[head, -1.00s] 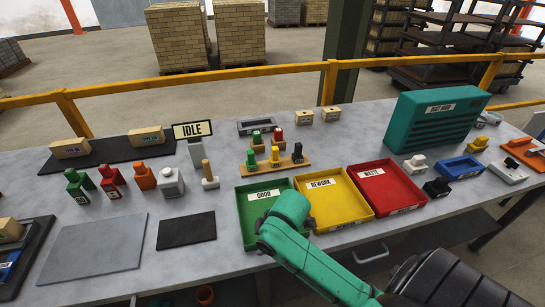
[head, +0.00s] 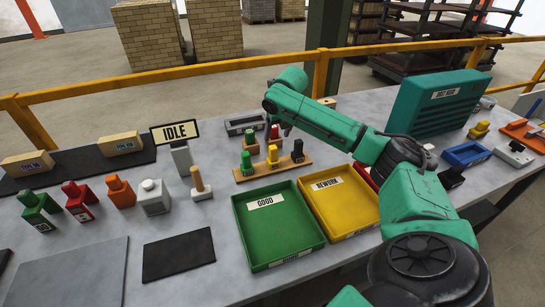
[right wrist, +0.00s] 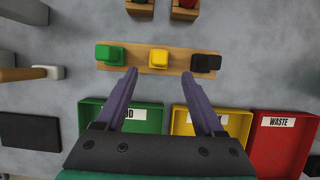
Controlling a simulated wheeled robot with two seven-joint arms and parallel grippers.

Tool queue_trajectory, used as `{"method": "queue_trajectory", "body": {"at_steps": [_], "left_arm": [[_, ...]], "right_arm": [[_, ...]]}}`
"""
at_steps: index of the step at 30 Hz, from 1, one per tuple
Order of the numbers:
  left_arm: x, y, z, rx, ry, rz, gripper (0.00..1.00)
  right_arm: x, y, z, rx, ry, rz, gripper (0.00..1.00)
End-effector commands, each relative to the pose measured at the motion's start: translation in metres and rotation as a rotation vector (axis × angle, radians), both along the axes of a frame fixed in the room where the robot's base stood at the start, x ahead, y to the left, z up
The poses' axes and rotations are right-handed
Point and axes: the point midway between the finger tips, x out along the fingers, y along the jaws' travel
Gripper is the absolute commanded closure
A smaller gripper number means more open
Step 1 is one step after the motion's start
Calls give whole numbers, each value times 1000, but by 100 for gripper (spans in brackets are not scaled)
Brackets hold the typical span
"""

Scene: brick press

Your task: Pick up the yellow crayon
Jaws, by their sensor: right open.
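The yellow crayon (head: 272,155) stands upright in the middle of a wooden rack (head: 262,171), between a green crayon (head: 246,162) and a black crayon (head: 297,151). In the right wrist view the yellow crayon (right wrist: 158,58) shows from above. My right gripper (right wrist: 160,74) is open and empty, its two fingers apart and pointing toward the rack. The yellow crayon lies just beyond the fingertips in that view, roughly centred between them. In the head view my right arm hides most of that gripper. My left gripper is not in view.
A green tray (head: 238,222) and a yellow tray (head: 343,236) stand in front of the rack. A red tray (right wrist: 257,170) is beside them. A wooden-handled stamp (head: 199,182) and IDLE sign (head: 175,133) are left.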

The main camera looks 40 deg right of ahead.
Motion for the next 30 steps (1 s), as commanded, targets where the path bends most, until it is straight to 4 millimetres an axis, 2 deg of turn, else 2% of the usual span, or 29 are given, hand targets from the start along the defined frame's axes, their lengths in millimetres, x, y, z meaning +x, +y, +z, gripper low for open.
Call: {"method": "queue_trajectory", "body": {"at_steps": [3, 5, 11, 14, 21, 23, 24, 27, 30], "left_arm": [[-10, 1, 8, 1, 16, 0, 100], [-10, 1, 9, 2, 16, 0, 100], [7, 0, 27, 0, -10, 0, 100], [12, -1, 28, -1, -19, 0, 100], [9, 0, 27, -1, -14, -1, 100], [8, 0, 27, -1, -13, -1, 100], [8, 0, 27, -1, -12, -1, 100], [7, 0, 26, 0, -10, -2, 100], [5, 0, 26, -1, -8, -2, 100]], "right_arm": [[9, -2, -22, 2, 2, -1, 30], [12, -3, -29, 2, 1, -1, 30], [21, -8, -58, 1, 3, 0, 30], [27, -10, -76, 2, 0, 0, 30], [29, -11, -83, 0, -2, 1, 30], [29, -11, -83, 0, -2, 1, 49], [29, -11, -83, 0, -2, 1, 64], [29, -11, -83, 0, -2, 1, 100], [29, -11, -82, 0, -2, 1, 100]]}}
